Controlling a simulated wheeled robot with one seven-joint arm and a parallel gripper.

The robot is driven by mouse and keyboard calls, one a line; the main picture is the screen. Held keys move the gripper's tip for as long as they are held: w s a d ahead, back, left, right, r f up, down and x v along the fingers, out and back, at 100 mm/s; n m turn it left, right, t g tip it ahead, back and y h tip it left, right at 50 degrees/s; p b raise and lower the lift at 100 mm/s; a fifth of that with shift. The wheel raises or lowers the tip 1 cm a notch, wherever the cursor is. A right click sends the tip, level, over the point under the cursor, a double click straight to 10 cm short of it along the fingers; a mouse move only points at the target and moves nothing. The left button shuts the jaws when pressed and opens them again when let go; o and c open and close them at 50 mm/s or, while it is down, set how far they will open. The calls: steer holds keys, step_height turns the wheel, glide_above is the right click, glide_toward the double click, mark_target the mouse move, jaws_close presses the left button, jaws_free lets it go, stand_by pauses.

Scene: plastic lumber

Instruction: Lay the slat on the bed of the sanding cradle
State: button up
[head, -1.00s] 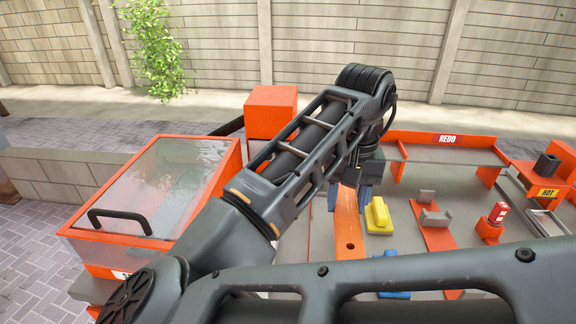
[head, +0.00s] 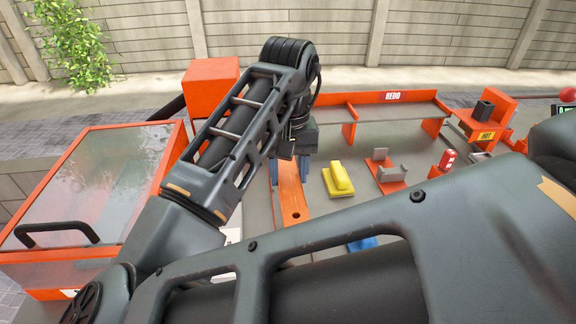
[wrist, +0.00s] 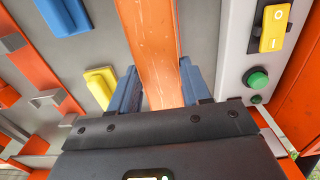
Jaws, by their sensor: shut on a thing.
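The slat (head: 292,200) is a long orange board with a hole near its near end. My gripper (head: 289,172) is shut on it, with a blue finger on each side. In the wrist view the slat (wrist: 155,45) runs up from between the fingers (wrist: 162,90). Whether it touches the grey bench top cannot be told. An orange strip with grey upright brackets (head: 382,160), which looks like the sanding cradle, stands to the right, beyond a yellow block. The brackets (wrist: 47,100) also show at the left of the wrist view. My forearm hides part of the bench.
The yellow block (head: 340,180) lies between slat and brackets. A blue piece (head: 362,243) is nearer. A REDO shelf (head: 392,97) lines the back, and a HOT stand (head: 487,118) is at right. A clear-lidded orange box (head: 90,190) is at left. A control panel (wrist: 255,60) shows in the wrist view.

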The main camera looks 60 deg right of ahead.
steer(key=shift+f+b, duration=1.65)
steer(key=shift+f, duration=1.35)
steer(key=shift+f+b, duration=0.45)
steer(key=shift+f, duration=0.25)
steer(key=o, duration=1.3)
step_height(320, 180, up, 8)
steer(key=shift+f+p, duration=0.1)
steer(key=shift+p, duration=0.6)
